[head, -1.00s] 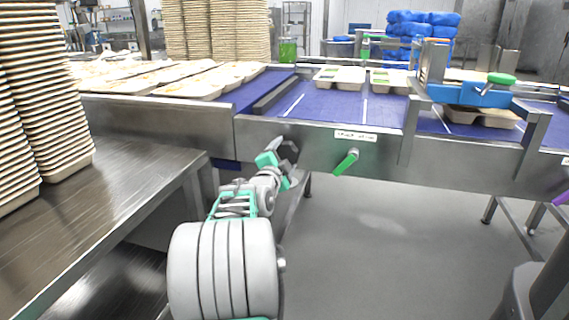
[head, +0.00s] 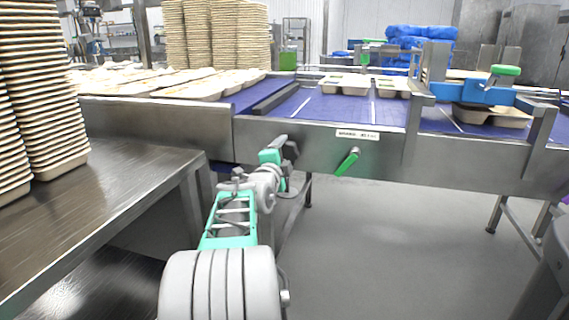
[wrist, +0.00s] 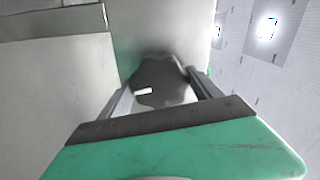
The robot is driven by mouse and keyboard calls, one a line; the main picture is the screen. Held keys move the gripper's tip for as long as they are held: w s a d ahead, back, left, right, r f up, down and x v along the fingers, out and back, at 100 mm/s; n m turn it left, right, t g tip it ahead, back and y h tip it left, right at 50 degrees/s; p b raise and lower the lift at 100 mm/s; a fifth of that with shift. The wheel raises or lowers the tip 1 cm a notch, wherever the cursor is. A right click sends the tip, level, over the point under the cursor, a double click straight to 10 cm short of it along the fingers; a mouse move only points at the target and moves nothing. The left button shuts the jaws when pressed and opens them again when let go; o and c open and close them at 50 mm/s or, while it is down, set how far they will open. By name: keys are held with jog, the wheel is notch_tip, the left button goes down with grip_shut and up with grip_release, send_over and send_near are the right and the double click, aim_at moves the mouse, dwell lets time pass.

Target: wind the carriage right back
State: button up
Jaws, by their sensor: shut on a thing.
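My gripper (head: 284,155) is at the front side wall of the conveyor, left of a green handle (head: 347,162) and apart from it. In the wrist view my gripper (wrist: 162,95) has a dark grey piece (wrist: 160,80) between its fingers, and it is shut on that piece. The piece is blurred, and I cannot tell what part it belongs to. A blue block with a green lever (head: 485,92), which may be the carriage, sits on a metal frame above the belt at the right. A white label (head: 357,134) is on the wall above the green handle.
Trays (head: 345,84) stand on the blue belt (head: 330,108). A steel table (head: 130,190) with tall tray stacks (head: 50,110) is close at the left. The floor (head: 390,240) right of my arm is clear, up to metal legs (head: 505,215) at the right.

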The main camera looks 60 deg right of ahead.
jog(key=shift+m, duration=0.3)
jog(key=m, duration=0.2)
jog(key=shift+m, duration=0.4)
jog(key=o, duration=1.4)
jog(key=shift+c, duration=0.2)
